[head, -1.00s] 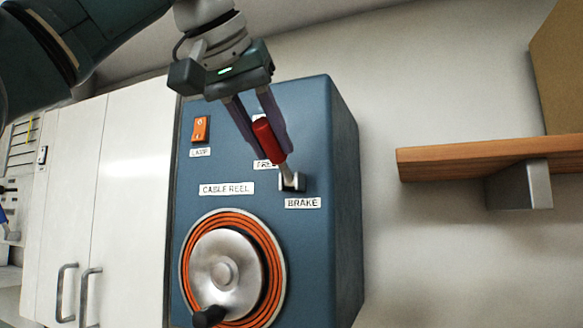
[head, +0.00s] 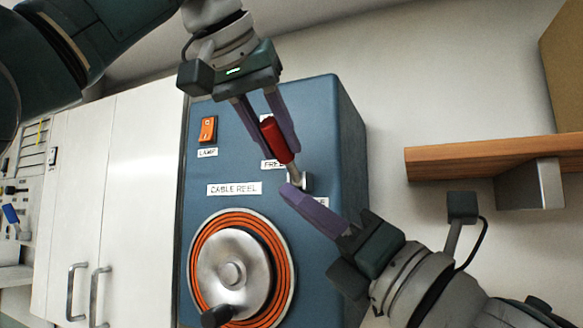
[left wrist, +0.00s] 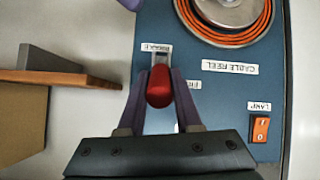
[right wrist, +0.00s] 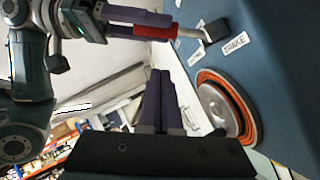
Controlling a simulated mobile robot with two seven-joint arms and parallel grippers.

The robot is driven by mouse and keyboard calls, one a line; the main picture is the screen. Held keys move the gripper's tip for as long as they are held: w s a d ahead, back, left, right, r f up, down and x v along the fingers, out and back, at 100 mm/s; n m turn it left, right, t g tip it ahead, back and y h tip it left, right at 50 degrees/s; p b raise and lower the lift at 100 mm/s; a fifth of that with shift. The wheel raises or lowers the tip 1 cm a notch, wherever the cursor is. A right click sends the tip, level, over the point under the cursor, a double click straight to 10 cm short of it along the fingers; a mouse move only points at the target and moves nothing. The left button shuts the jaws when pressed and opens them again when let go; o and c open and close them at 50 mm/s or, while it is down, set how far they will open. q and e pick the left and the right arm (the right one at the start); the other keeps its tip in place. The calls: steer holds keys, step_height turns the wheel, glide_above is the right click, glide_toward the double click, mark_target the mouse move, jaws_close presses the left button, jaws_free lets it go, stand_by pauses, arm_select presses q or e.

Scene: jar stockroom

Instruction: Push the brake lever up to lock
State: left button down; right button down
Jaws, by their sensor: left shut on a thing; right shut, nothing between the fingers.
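The brake lever has a red grip (head: 275,138) and a metal shaft that rises at a tilt from its bracket (head: 307,182) on the blue cable reel box. My left gripper (head: 279,148) is shut on the red grip; the grip also shows between its fingers in the left wrist view (left wrist: 158,88). My right gripper (head: 289,190) is shut and empty, its tips close to the lever's foot and partly covering the BRAKE label. In the right wrist view the BRAKE label (right wrist: 235,43) is clear, and the right fingers (right wrist: 160,75) look apart from the lever.
The blue box (head: 345,160) carries an orange lamp switch (head: 208,129) and a cable reel with a crank (head: 232,272). White cabinet doors (head: 110,210) stand at left. A wooden shelf (head: 480,156) juts from the wall at right, above my right arm.

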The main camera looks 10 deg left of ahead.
mark_target(281, 153)
arm_select(q)
steer(key=shift+w, duration=0.1)
arm_select(e)
steer(key=shift+w+a+r, duration=0.25)
steer(key=shift+w+r, duration=0.3)
steer(key=shift+r, duration=0.2)
steer(key=shift+w+a+r, duration=0.2)
steer(key=shift+w+r, duration=0.4)
steer(key=shift+r, duration=0.15)
steer(key=shift+w+a+r, duration=0.25)
steer(key=shift+w+r, duration=0.3)
steer(key=shift+r, duration=0.2)
steer(key=shift+r, duration=0.1)
steer(key=shift+w+r, duration=0.2)
steer(key=shift+r, duration=0.1)
arm_select(q)
steer(key=shift+d+f, duration=0.1)
steer(key=shift+f, duration=0.1)
arm_select(e)
steer(key=shift+w+d+r, duration=0.1)
steer(key=shift+d+r, duration=0.05)
steer(key=shift+r, duration=0.15)
arm_select(q)
steer(key=c, duration=1)
jaws_free()
steer(key=o, duration=0.4)
steer(key=shift+r, duration=0.15)
steer(key=shift+r, duration=0.1)
arm_select(e)
steer(key=shift+f, duration=0.1)
